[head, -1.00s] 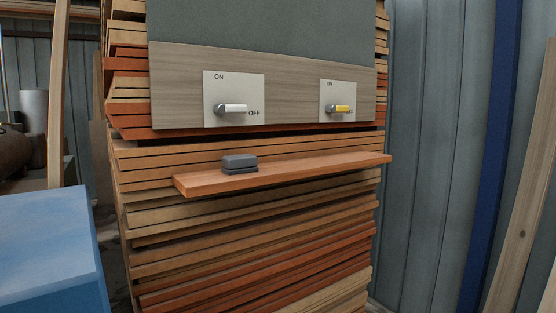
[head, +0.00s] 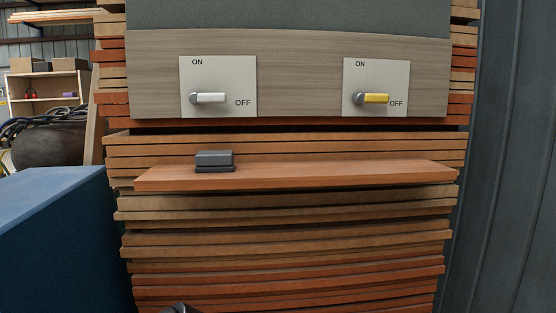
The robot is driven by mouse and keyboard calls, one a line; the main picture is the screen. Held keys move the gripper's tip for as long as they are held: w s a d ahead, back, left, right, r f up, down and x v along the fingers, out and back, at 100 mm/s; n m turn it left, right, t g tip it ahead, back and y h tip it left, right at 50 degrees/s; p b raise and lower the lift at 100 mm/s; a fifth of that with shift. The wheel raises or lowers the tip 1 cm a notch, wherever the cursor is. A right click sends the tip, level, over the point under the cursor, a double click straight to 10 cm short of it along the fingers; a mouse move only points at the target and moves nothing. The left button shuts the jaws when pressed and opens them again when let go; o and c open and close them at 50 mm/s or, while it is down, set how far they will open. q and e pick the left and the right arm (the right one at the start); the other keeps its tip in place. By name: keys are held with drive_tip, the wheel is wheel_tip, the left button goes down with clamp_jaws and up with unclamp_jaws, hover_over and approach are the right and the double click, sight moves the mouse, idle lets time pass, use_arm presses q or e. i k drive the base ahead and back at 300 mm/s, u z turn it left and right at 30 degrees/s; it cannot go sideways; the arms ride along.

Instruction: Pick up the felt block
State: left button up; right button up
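The felt block (head: 214,159) is a small dark grey block with a thinner dark layer at its bottom. It rests on the left part of a narrow orange-brown wooden shelf (head: 330,176). Nothing is touching it from above or the sides. A small dark piece at the bottom edge of the head view may be part of one of my arms, but I cannot tell which. Neither gripper can be made out.
Above the shelf, a wooden panel (head: 300,75) carries a white-handled switch (head: 209,98) and a yellow-handled switch (head: 374,98), both handles pointing toward OFF. Stacked boards (head: 290,240) fill the space below. A blue box (head: 60,235) stands at the left. Grey metal wall is at right.

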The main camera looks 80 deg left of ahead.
sight(220, 161)
drive_tip(key=u, duration=2.1)
